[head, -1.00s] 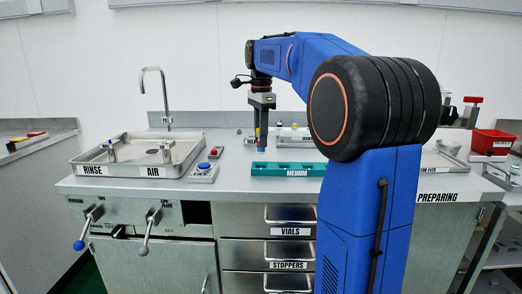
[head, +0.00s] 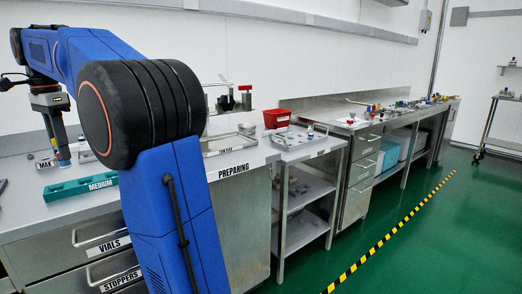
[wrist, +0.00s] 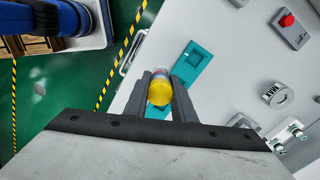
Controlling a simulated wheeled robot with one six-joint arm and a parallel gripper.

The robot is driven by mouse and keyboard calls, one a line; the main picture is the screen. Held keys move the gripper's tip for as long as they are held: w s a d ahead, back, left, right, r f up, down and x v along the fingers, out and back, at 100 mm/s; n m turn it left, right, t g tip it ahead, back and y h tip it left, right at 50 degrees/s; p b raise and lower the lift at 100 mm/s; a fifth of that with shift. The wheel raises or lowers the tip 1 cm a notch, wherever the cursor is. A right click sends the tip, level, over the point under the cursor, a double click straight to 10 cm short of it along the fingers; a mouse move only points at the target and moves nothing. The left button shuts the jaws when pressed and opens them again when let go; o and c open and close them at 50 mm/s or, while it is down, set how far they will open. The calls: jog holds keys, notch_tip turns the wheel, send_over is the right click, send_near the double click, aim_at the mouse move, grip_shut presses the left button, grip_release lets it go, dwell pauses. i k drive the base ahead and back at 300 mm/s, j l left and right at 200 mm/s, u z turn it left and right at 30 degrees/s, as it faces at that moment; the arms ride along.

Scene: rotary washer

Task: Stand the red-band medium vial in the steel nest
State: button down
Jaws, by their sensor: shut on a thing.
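My gripper (wrist: 159,90) is shut on a vial (wrist: 160,93) with a round yellow end facing the wrist camera. A thin reddish edge shows beside the yellow, but I cannot tell if it is the red band. In the head view my gripper (head: 60,148) points down at the far left, with the held vial at its tip above the bench. The teal holder labelled MEDIUM (head: 70,190) lies just in front of it; it also shows past the fingers in the wrist view (wrist: 205,50). I cannot pick out the steel nest with certainty.
A red bin (head: 277,117) stands at the bench's right. A side table (head: 310,143) and long bench with small items follow.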

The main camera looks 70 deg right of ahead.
aim_at(289, 148)
jog(key=k+z, duration=0.2)
jog(key=z, duration=0.15)
jog(key=k+z, duration=0.15)
jog(key=z, duration=0.15)
jog(key=l+z, duration=0.1)
jog(key=z, duration=0.25)
jog(key=i+z, duration=0.15)
jog(key=z, duration=0.25)
jog(key=l+z, duration=0.1)
jog(key=z, duration=0.25)
jog(key=i, duration=0.8)
jog(key=l+z, duration=0.05)
